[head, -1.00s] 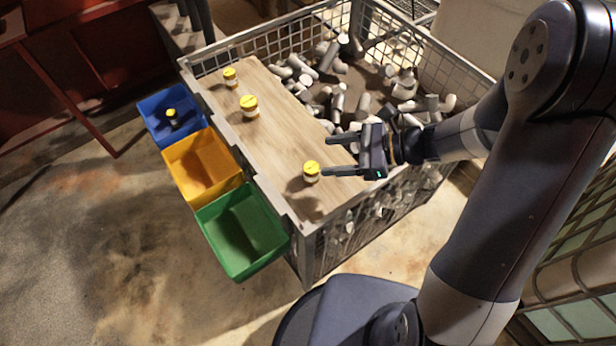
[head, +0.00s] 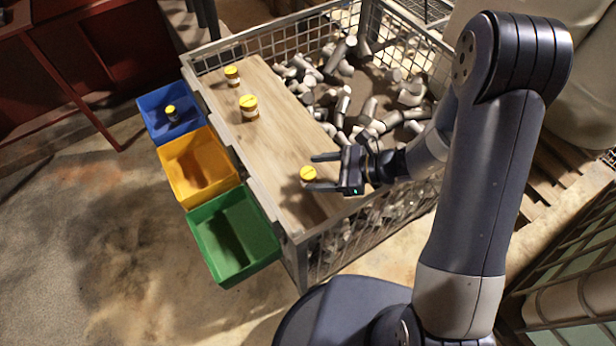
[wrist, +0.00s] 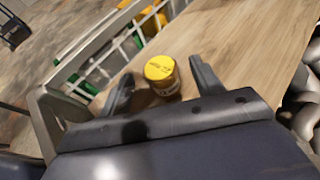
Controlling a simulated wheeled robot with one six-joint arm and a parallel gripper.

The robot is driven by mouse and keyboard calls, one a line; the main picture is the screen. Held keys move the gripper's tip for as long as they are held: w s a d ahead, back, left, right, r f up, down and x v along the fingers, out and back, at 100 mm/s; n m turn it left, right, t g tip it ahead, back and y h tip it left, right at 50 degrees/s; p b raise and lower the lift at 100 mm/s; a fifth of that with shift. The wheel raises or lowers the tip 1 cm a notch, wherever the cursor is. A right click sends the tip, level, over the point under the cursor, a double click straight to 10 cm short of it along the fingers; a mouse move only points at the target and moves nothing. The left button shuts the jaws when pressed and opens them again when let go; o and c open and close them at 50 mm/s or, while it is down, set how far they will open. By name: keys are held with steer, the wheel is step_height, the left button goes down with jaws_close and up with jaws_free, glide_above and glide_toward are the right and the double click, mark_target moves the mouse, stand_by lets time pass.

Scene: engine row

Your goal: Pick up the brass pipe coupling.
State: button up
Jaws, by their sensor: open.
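A short upright piece with a yellow top (head: 308,174) stands on the near end of the wooden board. My gripper (head: 313,172) is open, with a finger on either side of the piece. In the wrist view my gripper (wrist: 161,71) has the piece between its fingertips, with gaps on both sides. Two similar yellow-topped pieces stand farther along the board, one mid-board (head: 249,106) and one at the far end (head: 232,76).
The wooden board (head: 270,135) lies across a wire-mesh crate (head: 300,42) full of grey pipe fittings (head: 345,105). Blue (head: 152,103), yellow (head: 190,190) and green (head: 215,268) bins hang along its left side. A dark yellow-topped piece (head: 171,112) is in the blue bin.

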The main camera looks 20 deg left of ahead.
mark_target(311, 173)
steer(key=x, duration=0.3)
steer(key=shift+a, duration=0.15)
steer(key=c, duration=1.2)
